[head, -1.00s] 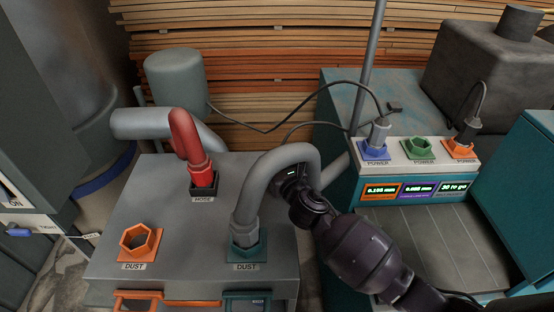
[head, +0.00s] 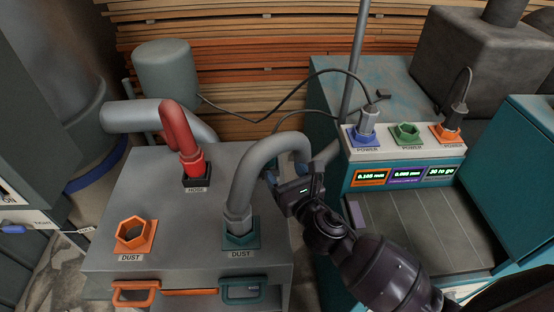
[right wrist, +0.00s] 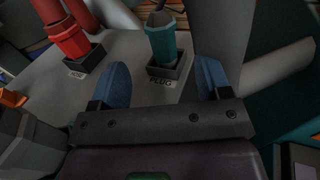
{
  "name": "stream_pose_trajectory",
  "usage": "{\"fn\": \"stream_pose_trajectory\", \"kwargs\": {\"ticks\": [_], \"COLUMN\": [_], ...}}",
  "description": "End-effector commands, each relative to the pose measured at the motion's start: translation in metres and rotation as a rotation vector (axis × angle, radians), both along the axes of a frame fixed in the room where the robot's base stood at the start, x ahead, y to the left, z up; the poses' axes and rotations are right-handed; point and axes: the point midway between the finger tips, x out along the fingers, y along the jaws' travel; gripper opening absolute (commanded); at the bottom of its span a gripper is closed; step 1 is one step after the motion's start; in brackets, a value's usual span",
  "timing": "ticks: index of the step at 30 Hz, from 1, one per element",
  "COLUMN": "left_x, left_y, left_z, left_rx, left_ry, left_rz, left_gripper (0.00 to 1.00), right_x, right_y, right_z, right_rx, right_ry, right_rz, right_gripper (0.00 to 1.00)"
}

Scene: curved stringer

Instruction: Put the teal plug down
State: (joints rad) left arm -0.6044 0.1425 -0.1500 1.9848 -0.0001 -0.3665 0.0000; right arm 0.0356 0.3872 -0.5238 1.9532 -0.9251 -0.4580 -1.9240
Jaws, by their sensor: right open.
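The teal plug (right wrist: 162,40) stands upright in a dark square holder (right wrist: 166,72) labelled PLUG, in the right wrist view. A dark cable rises from its top. In the head view the plug is hidden behind the grey hose and my right arm. My right gripper (right wrist: 160,66) is open. Its two blue fingers are to either side of the plug in the picture, with nothing between them, and the plug appears beyond their tips. In the head view my right gripper (head: 281,180) is beside the grey hose. My left gripper is not in view.
A grey hose (head: 254,165) bends up from the teal dust port (head: 241,236), close to my right gripper. A red hose (head: 181,135) and an empty orange dust port (head: 134,235) share the grey box top. A panel (head: 357,156) with power sockets stands right.

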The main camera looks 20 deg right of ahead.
Motion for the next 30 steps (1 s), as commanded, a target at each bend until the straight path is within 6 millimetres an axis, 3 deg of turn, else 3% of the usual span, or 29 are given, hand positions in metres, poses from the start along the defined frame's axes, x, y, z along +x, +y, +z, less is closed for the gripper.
{"fn": "stream_pose_trajectory", "kwargs": {"ticks": [9,30], "left_x": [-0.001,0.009], "left_y": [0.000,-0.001], "left_z": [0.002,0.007], "left_rx": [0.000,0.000], "left_ry": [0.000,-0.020], "left_rz": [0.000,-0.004], "left_gripper": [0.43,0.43], "right_x": [-0.022,-0.022], "right_y": [-0.005,-0.004], "right_z": [0.000,0.000], "right_rx": [0.001,0.000], "right_ry": [0.000,0.000], "right_rz": [0.000,-0.001], "right_gripper": [0.71,0.71]}}
